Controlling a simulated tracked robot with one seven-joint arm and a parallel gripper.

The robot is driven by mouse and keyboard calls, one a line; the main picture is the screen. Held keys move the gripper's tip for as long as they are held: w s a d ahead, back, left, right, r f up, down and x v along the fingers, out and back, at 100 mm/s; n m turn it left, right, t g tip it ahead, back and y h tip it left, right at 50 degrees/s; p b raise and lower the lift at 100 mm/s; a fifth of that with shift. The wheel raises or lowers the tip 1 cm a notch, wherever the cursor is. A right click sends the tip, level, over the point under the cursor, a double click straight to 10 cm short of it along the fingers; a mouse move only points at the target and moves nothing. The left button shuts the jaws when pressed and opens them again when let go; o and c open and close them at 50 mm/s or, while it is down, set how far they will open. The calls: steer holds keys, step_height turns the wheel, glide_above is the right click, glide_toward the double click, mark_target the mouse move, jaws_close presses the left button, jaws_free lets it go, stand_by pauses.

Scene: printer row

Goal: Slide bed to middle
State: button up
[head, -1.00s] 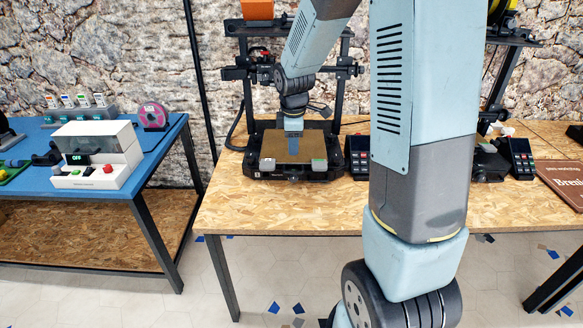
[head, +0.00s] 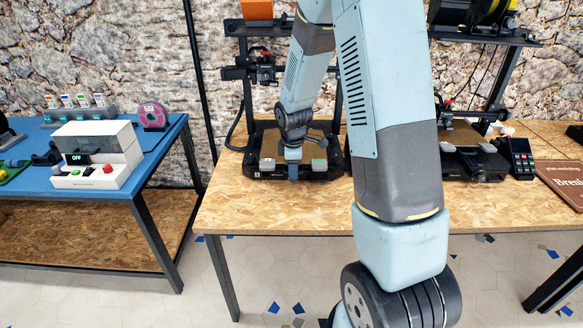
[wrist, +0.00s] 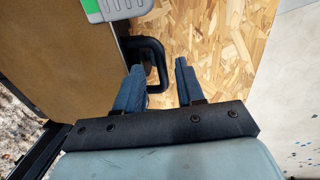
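The brown print bed (head: 267,144) belongs to the left printer on the wooden table, and my arm hides part of it. It fills the left of the wrist view (wrist: 65,62). A black loop handle (wrist: 157,60) sticks out from its front edge. My gripper (head: 293,172) is low at the front edge of the bed. In the wrist view my gripper (wrist: 160,75) has its two blue fingers apart. The handle's outer bar appears between them, with the left finger overlapping the loop. I cannot tell whether they touch.
A second printer (head: 470,155) stands to the right, with a black control box (head: 518,158) and a brown book (head: 566,178) beside it. The table's front strip (head: 270,208) is clear. A blue table (head: 150,140) with a white device (head: 98,155) stands at the left.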

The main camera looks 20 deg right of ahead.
steer(key=shift+c, duration=0.5)
jaws_close()
